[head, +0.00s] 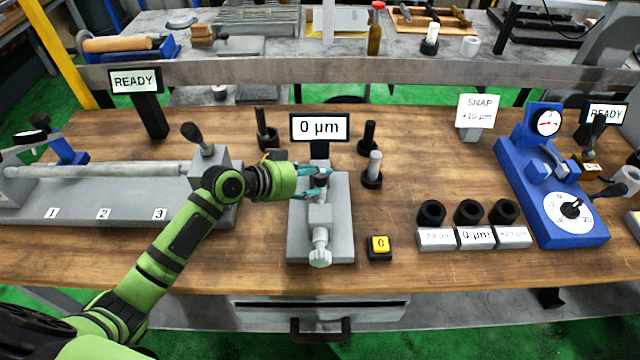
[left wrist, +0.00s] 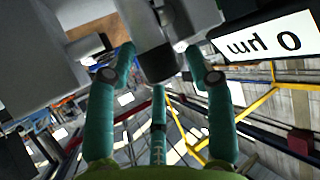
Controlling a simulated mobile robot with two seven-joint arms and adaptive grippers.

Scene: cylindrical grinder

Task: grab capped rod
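My left gripper (head: 318,182) reaches in from the left at the grey gauge stand (head: 335,215) under the "0 µm" display. Its teal fingers are spread, one tip on the far side and one on the near side of a dark cylindrical piece (head: 320,183) on the stand. In the left wrist view the fingers (left wrist: 160,58) stand around a dark cylinder (left wrist: 153,62), with small gaps visible. I cannot tell for sure that this is the capped rod. A grey rod in a black base (head: 373,166) stands right of the gauge. My right gripper is not in view.
Dark upright pieces (head: 265,132) (head: 368,138) stand behind the gauge. A yellow "0" button (head: 380,245) is at front right. Black rings on labelled blocks (head: 475,237) and a blue dial gauge (head: 550,180) stand further right. A grey bench fixture (head: 110,213) lies left.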

